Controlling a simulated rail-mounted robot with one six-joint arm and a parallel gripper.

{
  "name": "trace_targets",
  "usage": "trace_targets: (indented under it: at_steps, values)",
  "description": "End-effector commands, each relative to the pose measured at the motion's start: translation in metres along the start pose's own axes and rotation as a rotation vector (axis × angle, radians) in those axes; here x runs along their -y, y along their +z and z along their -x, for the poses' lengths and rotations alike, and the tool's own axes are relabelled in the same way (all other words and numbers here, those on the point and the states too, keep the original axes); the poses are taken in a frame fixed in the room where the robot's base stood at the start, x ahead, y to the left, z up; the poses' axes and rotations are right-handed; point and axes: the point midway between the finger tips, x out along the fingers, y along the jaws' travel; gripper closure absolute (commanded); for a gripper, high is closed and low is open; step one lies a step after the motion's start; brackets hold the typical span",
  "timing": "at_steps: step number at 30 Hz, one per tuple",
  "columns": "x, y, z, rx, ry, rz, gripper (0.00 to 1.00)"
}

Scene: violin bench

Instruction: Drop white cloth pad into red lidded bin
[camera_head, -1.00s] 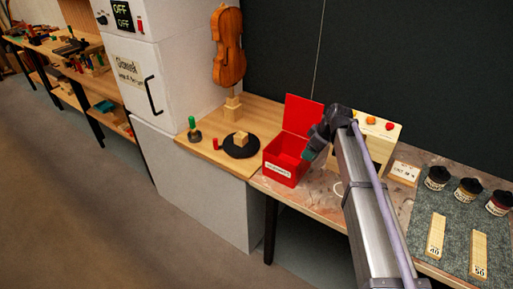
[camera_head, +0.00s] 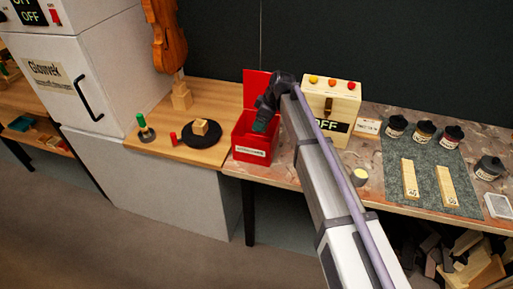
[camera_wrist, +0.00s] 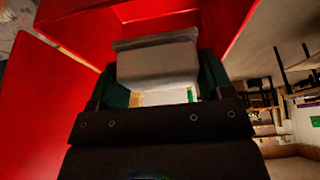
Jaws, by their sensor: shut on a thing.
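The red lidded bin (camera_head: 250,147) stands on the bench with its lid (camera_head: 256,88) raised at the back and a white label on its front. My gripper (camera_head: 262,122) is over the bin's opening, its tips at or just inside the rim. In the wrist view my gripper (camera_wrist: 155,90) is shut on the white cloth pad (camera_wrist: 157,63), a pale block-like piece between the dark green fingers. The red bin wall (camera_wrist: 95,28) shows close around the pad. In the head view the pad is hidden by my gripper and arm.
Left of the bin are a black turntable (camera_head: 202,136) with a wooden block, a red cylinder (camera_head: 173,139) and a green-topped tool (camera_head: 144,128). A switch box (camera_head: 331,103) stands right of the bin. Further right, jars and wooden blocks sit on a grey mat (camera_head: 433,170).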

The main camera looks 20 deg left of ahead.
Motion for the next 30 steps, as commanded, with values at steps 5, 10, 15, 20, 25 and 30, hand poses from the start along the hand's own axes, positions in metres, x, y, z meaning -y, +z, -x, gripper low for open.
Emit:
trace_targets:
  at_steps: [5, 10, 15, 20, 25, 30]
  values:
    - [0.000, 0.004, -0.011, 0.000, 0.000, 0.000, 0.50]
    - [0.000, 0.004, -0.009, 0.000, 0.000, 0.000, 0.50]
    - [0.000, 0.004, -0.009, 0.000, 0.000, 0.000, 0.10]
    - [0.000, 0.004, -0.009, 0.000, 0.000, 0.000, 0.00]
    - [0.000, 0.004, -0.008, 0.000, 0.000, 0.000, 0.00]
    - [0.000, 0.002, 0.011, 0.000, 0.000, -0.001, 0.00]
